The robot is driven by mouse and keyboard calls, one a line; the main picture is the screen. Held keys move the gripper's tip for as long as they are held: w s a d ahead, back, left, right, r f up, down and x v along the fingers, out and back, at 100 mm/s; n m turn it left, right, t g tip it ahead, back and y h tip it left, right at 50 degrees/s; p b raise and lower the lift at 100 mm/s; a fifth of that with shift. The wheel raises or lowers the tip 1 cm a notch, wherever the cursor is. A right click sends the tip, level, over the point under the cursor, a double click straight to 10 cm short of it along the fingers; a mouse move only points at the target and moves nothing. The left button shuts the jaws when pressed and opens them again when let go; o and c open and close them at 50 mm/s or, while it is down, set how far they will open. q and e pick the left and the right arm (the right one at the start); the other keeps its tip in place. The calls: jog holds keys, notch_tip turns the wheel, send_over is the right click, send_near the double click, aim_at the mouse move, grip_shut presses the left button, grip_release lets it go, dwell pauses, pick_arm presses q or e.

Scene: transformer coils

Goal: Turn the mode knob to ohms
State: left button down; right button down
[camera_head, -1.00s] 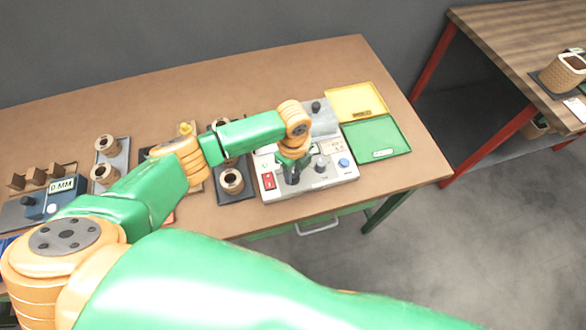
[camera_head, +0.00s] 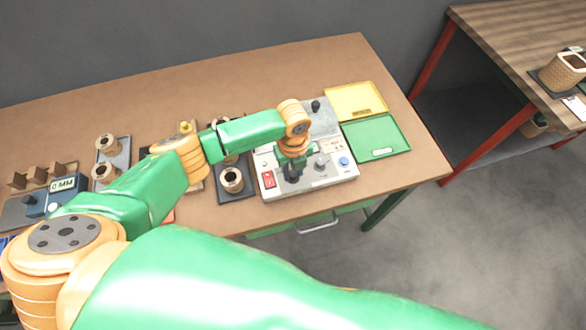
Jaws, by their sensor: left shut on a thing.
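A light grey instrument box (camera_head: 312,189) stands near the table's front edge. It has a red switch (camera_head: 268,180) at its left, a grey knob (camera_head: 321,163) right of centre and a blue button (camera_head: 344,161) at its right. My left gripper (camera_head: 292,177) points down onto the box's panel between the red switch and the grey knob. It is shut on a dark knob, mostly hidden under the fingers. I cannot read the knob's pointer or markings. My right gripper is not in view.
Yellow (camera_head: 357,100) and green (camera_head: 378,138) trays lie right of the box. Coils on dark plates (camera_head: 236,194) stand close to its left. A blue meter (camera_head: 66,194) is at the far left. The table's front right is clear.

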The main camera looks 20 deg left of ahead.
aim_at(293, 173)
pick_arm(q)
jog(key=c, duration=0.6)
grip_release()
notch_tip(293, 173, up, 7)
jog(key=shift+r+b, duration=0.1)
jog(key=shift+b, duration=0.2)
